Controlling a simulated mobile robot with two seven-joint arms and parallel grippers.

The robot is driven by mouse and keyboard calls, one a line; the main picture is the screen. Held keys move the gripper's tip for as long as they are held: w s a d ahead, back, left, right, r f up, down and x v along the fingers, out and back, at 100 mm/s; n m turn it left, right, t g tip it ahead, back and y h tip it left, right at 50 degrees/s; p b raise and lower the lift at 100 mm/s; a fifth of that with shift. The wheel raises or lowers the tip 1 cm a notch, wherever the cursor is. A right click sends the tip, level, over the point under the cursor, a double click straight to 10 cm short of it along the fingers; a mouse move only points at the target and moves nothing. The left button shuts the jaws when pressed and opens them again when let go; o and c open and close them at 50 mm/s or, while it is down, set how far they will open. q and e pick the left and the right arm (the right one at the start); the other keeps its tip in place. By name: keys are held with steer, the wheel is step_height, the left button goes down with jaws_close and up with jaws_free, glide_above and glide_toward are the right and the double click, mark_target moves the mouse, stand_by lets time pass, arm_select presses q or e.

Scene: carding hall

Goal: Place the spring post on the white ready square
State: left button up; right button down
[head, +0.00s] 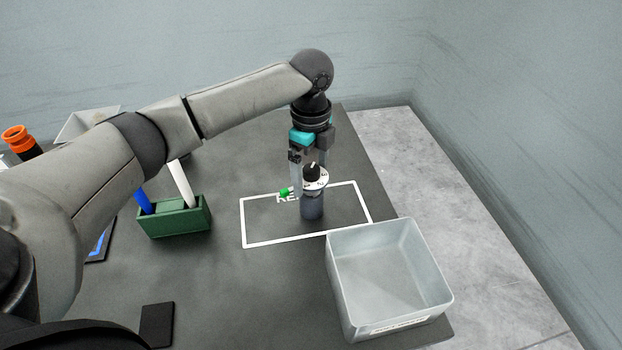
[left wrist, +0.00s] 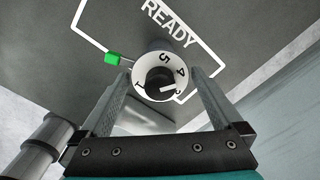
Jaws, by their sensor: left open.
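The spring post (head: 312,207) is a dark grey cylinder with a white numbered dial, a black knob on top and a small green tab at its side. It appears to stand upright inside the white-outlined ready square (head: 274,243), partly covering the word READY. The dial (left wrist: 143,83) also shows in the left wrist view, with the ready square's outline (left wrist: 90,30) beyond it. My left gripper (head: 308,180) points down over the post, open, with a finger on either side of the dial. Contact with the fingers cannot be told. My right gripper is not in view.
A pale grey open bin (head: 390,270) stands close to the right front of the square and looks empty. A green holder (head: 175,221) with a blue and a white stick stands to the left. An orange-topped dark object (head: 18,140) is far left. The dark mat in front is mostly clear.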

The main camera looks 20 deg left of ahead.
arm_select(q)
step_height(320, 180, up, 8)
steer(key=shift+r+p, duration=0.25)
steer(key=shift+p, duration=0.3)
